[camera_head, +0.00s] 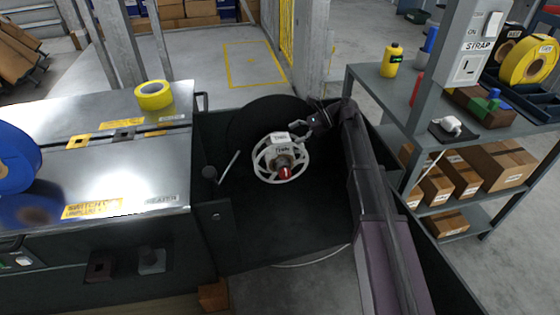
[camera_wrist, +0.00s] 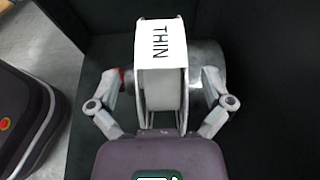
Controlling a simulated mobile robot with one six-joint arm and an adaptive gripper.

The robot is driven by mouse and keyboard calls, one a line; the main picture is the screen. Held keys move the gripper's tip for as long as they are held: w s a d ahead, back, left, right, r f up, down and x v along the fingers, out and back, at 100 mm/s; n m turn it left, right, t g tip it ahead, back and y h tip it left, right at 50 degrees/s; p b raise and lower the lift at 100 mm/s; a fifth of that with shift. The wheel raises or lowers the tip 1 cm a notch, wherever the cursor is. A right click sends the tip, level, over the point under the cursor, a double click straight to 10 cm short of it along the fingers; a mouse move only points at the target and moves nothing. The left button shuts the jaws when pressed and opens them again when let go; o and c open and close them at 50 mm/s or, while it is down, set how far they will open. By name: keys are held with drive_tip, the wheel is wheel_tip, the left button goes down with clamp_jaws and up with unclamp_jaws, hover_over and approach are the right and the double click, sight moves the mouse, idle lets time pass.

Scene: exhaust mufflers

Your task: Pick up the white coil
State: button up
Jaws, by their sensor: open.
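The white coil (camera_head: 264,165) is a spool with spokes and a label on its top edge. It stands upright in the dark recess, with a red-tipped spindle at its hub. In the wrist view the coil (camera_wrist: 162,85) is seen edge-on, with a label reading THIN. My gripper (camera_head: 305,132) reaches it from the right in the head view. In the wrist view my gripper (camera_wrist: 165,82) is open, with one finger on each side of the coil. Whether the fingers touch it I cannot tell; the coil's lower part is hidden by my gripper's body.
The dark recess (camera_head: 255,240) has walls around the coil, and a thin rod (camera_head: 229,165) is left of it. A metal bench (camera_head: 110,160) holds a yellow tape roll (camera_head: 153,95) and a blue roll (camera_head: 15,158). A shelf (camera_head: 375,85) with a yellow bottle (camera_head: 393,60) stands right.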

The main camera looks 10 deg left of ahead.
sight(281, 139)
drive_tip(key=shift+b+x, duration=0.85)
drive_tip(key=shift+x, duration=1.8)
drive_tip(key=c, duration=1.3)
drive_tip(key=shift+o, duration=0.2)
drive_tip(key=shift+r, duration=0.25)
